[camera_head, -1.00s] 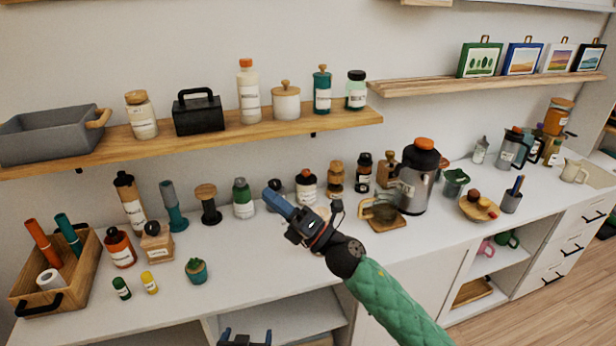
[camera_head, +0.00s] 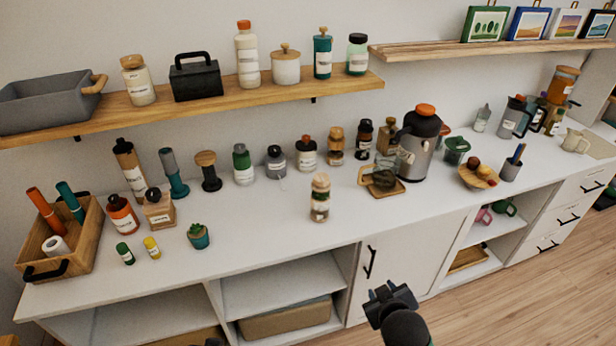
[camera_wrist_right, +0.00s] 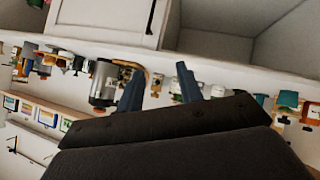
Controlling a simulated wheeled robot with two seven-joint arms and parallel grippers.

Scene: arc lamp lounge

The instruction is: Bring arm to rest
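My right gripper (camera_head: 390,298) is low in front of the counter, near the white cabinet door, in the head view. In the right wrist view its two dark fingers (camera_wrist_right: 158,88) are apart with nothing between them. A small jar with a pale lid (camera_head: 320,198) stands upright alone near the counter's front edge, clear of the gripper. My left gripper does not show clearly in the head view.
The white counter (camera_head: 270,235) holds several bottles along the back, a wooden caddy (camera_head: 88,255) at left and a steel jug (camera_head: 418,145) right of centre. Open cubbies (camera_head: 275,290) and a door handle (camera_head: 369,262) are close to the gripper. Floor (camera_head: 500,300) is free at right.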

